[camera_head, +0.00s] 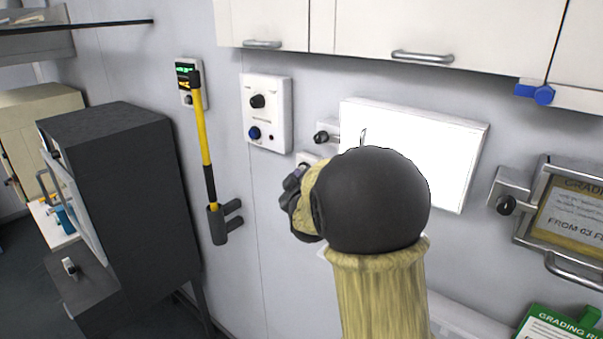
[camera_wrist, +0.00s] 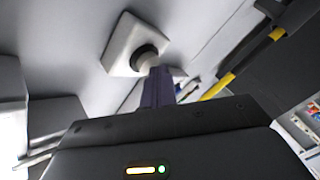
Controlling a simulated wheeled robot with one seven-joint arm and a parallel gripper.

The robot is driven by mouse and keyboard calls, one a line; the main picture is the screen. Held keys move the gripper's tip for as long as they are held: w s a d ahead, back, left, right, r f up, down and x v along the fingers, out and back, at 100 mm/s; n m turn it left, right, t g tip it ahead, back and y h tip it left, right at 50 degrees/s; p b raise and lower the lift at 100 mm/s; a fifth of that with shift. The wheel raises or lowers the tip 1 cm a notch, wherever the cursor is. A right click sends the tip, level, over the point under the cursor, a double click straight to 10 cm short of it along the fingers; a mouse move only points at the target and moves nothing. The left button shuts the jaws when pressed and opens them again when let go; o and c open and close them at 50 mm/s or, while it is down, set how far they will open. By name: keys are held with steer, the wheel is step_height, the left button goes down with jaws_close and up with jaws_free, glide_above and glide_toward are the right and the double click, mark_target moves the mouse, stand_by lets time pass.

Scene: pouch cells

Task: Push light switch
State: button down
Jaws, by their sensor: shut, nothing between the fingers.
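A small white wall plate (camera_head: 307,158), which looks like the light switch, sits on the grey wall just above my gripper (camera_head: 295,178) in the head view. My gripper and forearm hide its lower part, and its face cannot be made out. In the wrist view my gripper's dark fingers (camera_wrist: 157,84) are shut with nothing between them and point at the wall. A white plate (camera_wrist: 178,76) shows partly behind the fingertips there. I cannot tell whether the fingers touch either plate.
A white control box (camera_head: 266,113) with black and blue knobs is up and left. A black-knobbed bracket (camera_head: 327,133) and a white panel (camera_head: 412,150) are close to my arm. A yellow-handled tool (camera_head: 203,140) hangs left, beside a dark cabinet (camera_head: 125,200). Cupboards (camera_head: 440,40) hang above.

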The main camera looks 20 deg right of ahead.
steer(key=shift+s+a, duration=0.3)
steer(key=shift+a, duration=0.05)
steer(key=shift+a, duration=0.1)
steer(key=s+a, duration=0.2)
steer(key=a, duration=0.1)
steer(key=s+a, duration=0.1)
steer(key=shift+s+a, duration=0.25)
steer(key=shift+a, duration=0.1)
stand_by(0.3)
steer(key=shift+f, duration=0.1)
steer(key=s+d+f+m+g+y+b, duration=0.2)
steer(key=s+f+m+g+b, duration=0.3)
steer(key=s+f+g, duration=0.9)
steer(key=s+f+m, duration=0.3)
steer(key=s+f, duration=0.7)
steer(key=s, duration=0.2)
steer(key=shift+s+f, duration=0.15)
steer(key=shift+s, duration=0.25)
